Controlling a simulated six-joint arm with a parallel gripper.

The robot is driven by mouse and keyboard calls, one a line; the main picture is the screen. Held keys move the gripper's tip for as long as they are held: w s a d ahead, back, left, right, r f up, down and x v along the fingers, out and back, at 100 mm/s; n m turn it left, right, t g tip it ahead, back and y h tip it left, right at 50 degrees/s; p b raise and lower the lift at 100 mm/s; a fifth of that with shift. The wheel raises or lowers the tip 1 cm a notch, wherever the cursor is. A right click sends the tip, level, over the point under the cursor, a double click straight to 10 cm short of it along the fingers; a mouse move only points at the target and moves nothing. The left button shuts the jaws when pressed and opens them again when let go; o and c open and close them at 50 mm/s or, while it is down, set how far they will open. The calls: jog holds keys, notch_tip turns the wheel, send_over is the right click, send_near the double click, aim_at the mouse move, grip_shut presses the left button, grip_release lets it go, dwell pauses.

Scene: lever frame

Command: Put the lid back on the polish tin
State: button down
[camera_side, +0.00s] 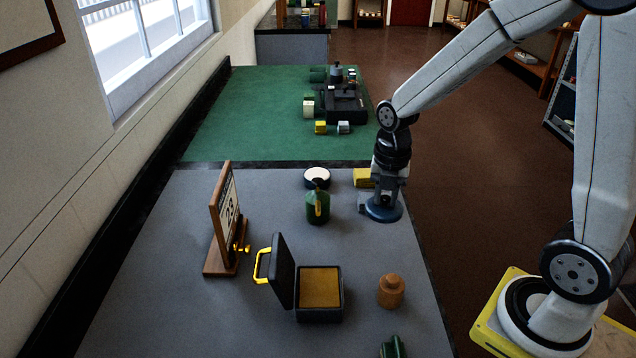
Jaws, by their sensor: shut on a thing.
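My gripper (388,190) points down at the right side of the grey table and is shut on a dark blue round lid (382,212). The lid is roughly level; I cannot tell whether it touches the table. A low round tin with a dark rim and pale top (314,178), which looks like the open polish tin, stands at the back of the table, left of my gripper. Its front edge is partly hidden by a green can. The lid and the tin are apart.
The green can with a yellow spout (316,210) stands just in front of the tin. A yellow block (363,178) lies between tin and gripper.

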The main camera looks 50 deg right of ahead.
notch_tip(320, 180, up, 4)
jog(key=shift+f, duration=0.1)
jog(key=shift+w, duration=0.15)
jog(key=shift+w+d+r, duration=0.15)
jog(key=shift+w, duration=0.4)
jog(key=shift+w+d+r, duration=0.15)
jog(key=shift+w, duration=0.4)
jog(key=w+d+r, duration=0.1)
jog(key=w+d, duration=0.2)
jog(key=w, duration=0.9)
send_over(317, 173)
notch_tip(317, 173, down, 6)
jog(key=shift+f, duration=0.25)
jog(key=shift+f, duration=0.25)
jog(key=shift+f, duration=2.9)
jog(key=shift+f, duration=0.2)
